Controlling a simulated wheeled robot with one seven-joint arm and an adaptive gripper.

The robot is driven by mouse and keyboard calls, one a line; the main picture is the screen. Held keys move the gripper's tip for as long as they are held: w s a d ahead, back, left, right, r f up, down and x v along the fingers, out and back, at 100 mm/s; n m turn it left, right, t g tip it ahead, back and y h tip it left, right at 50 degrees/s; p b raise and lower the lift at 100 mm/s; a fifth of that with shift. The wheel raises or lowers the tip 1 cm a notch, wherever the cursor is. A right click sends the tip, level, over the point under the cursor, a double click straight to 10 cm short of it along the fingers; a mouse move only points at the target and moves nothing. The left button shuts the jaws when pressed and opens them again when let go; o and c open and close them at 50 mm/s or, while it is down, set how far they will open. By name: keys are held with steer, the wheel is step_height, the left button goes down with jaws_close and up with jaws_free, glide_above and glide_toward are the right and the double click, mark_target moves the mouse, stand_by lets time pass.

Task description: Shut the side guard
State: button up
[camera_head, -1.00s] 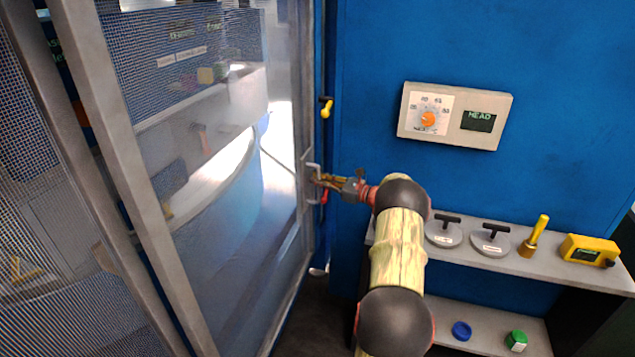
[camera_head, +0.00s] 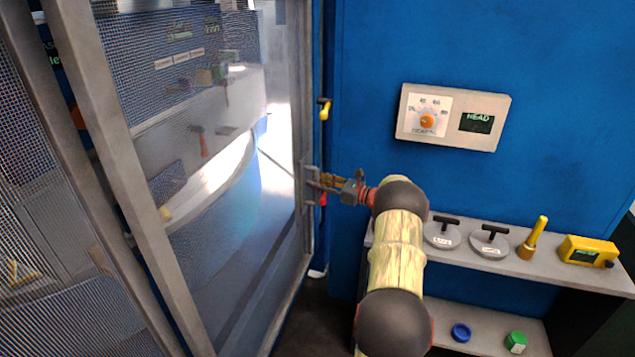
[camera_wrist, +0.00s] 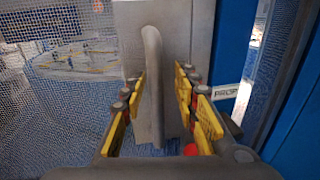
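The side guard (camera_head: 150,190) is a grey-framed mesh and clear panel at the left of the head view. Its right edge stands near the blue cabinet wall, with a narrow dark strip between. A grey bar handle (camera_wrist: 153,75) is on the guard's edge post, which also shows in the wrist view (camera_wrist: 192,30). My gripper (camera_head: 318,183) is at this handle. In the wrist view, its yellow-padded fingers (camera_wrist: 162,95) stand apart on either side of the bar. The left finger is very close to the bar; a gap shows on the right. Whether either touches is unclear.
A yellow-handled latch (camera_head: 324,109) is on the strip above my gripper. A dial panel (camera_head: 453,117) is on the blue wall. A shelf (camera_head: 520,262) at the right holds two grey lidded discs, a yellow-handled tool and a yellow device. A lower shelf holds two caps.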

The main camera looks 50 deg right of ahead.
steer(key=s+d, duration=0.2)
steer(key=s, duration=0.9)
steer(key=shift+s+d, duration=0.2)
steer(key=shift+s, duration=0.15)
